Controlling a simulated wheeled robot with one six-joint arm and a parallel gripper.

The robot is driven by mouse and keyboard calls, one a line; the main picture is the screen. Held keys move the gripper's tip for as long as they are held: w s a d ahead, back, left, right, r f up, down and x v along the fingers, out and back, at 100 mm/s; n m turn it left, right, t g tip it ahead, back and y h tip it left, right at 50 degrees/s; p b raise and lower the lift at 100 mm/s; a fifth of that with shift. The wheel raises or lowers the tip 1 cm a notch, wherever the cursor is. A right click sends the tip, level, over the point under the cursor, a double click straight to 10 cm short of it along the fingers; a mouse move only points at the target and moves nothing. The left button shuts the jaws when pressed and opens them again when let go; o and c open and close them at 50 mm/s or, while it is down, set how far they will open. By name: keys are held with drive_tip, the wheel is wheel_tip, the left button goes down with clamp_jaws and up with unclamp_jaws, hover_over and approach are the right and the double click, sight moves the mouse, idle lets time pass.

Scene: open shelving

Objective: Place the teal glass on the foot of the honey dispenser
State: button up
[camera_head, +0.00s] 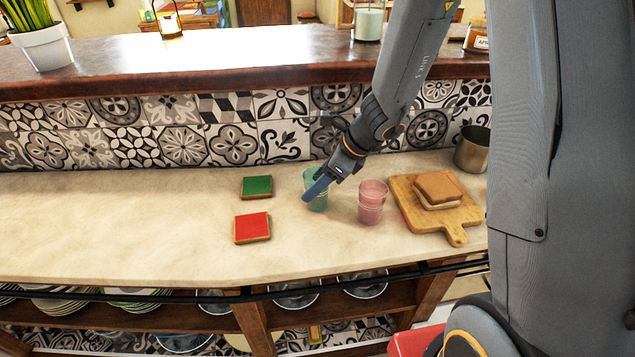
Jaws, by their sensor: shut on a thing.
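The teal glass (314,203) is a small see-through tumbler, upright at the middle of the pale counter. My gripper (319,187) reaches down from the upper right and is shut on this glass, with a blue finger across its upper part. The far finger is hidden. The base of the glass looks at or very near the counter; I cannot tell if it touches. I cannot make out a honey dispenser or its foot in this view.
A pink glass (371,203) stands close to the right. Beyond it are a wooden board (457,229) with a sandwich (438,190) and a metal pot (472,150). Green (257,187) and red (252,227) square tiles lie left. The counter's left (110,225) is clear; a raised ledge (200,62) runs behind.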

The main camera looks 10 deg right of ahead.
drive_tip(key=o, duration=0.8)
drive_tip(key=shift+f, duration=0.15)
drive_tip(key=o, duration=0.4)
